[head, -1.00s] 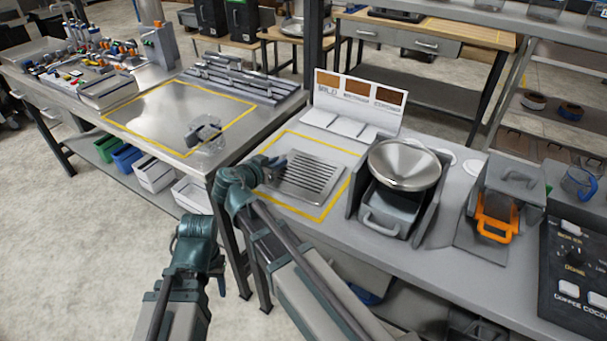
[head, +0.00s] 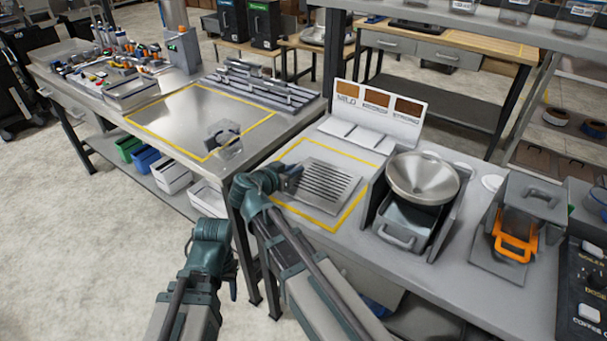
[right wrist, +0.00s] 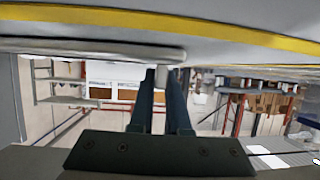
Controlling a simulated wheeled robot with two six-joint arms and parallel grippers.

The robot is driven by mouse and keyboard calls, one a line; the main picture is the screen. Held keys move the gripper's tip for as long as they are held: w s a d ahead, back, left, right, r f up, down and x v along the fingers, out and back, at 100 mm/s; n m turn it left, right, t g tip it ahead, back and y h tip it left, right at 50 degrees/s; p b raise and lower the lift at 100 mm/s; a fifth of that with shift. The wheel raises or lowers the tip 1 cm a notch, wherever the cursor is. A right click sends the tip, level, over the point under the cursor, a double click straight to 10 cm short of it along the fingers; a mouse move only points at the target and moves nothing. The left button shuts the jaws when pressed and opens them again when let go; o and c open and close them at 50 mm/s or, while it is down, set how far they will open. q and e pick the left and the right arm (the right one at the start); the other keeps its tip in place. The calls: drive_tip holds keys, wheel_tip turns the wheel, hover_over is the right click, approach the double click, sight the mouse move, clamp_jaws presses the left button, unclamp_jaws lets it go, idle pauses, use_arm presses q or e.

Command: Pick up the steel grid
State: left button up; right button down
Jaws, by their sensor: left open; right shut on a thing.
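The steel grid (head: 327,185) is a flat slotted metal plate within the yellow outline on the grey bench in the head view. My right gripper (head: 292,174) is at its left edge, shut on it. In the right wrist view, the fingers (right wrist: 168,78) close on a pale rounded metal piece at the grid's edge (right wrist: 100,51). The head view does not show clearly whether the grid touches the bench. My left gripper (head: 233,289) is low in front of the benches, open and empty, partly hidden by its own arm.
A steel funnel (head: 422,177) over a grey drawer unit (head: 398,238) stands right of the grid. Behind is a sign with brown swatches (head: 378,108). A clear container (head: 225,140) sits on the left bench. An orange-handled unit (head: 515,242) is further right.

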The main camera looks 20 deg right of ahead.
wheel_tip(320, 180, up, 10)
drive_tip(key=p, duration=1)
